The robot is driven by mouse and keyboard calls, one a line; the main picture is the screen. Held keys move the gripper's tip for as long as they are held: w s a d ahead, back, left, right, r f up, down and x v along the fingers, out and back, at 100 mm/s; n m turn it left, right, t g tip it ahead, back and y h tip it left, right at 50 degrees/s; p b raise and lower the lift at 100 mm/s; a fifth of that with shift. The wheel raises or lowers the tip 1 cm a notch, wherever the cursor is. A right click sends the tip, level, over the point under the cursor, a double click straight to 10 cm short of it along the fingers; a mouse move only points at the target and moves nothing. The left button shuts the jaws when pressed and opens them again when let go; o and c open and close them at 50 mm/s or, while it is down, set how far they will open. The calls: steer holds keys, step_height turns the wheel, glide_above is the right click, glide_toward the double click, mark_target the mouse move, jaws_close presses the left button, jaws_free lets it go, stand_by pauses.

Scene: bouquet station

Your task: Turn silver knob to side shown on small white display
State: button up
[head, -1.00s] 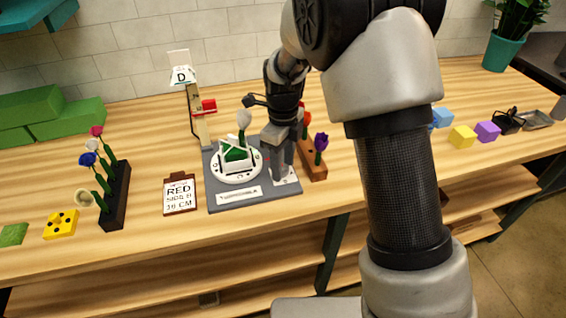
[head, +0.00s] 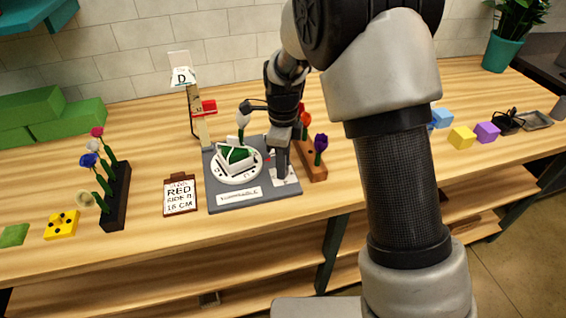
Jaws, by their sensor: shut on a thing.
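The grey station base (head: 213,200) carries a round white turntable (head: 222,178) with a white-walled holder and green block (head: 236,156) on it. A small white display (head: 183,76) above the upright post reads "D". My gripper (head: 282,172) points down at the right side of the base, over a pale plate (head: 287,182) with small marks. It is shut on the silver knob, which its fingers hide almost wholly. The holder sits at an angle on the turntable. The letters on the turntable are too small to read.
A clipboard (head: 180,196) reads "RED SIDE B 16 CM". A wooden post (head: 199,130) with a red slider stands behind the base. Flower racks stand left (head: 116,200) and right (head: 313,168) of it, the right one close to my gripper. A white flower (head: 243,120) stands behind the turntable.

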steer(key=n, duration=0.4)
steer(key=shift+n, duration=0.3)
steer(key=n, duration=0.3)
steer(key=shift+n, duration=0.4)
steer(key=n, duration=1.2)
steer(key=shift+r+n, duration=0.1)
steer(key=shift+n, duration=0.2)
steer(key=n, duration=0.3)
steer(key=shift+n+p, duration=0.3)
steer(key=shift+p, duration=0.1)
steer(key=n, duration=0.4)
steer(key=shift+p, duration=0.35)
steer(key=shift+n+p, duration=0.35)
steer(key=shift+n, duration=1.45)
steer(key=shift+w, duration=0.1)
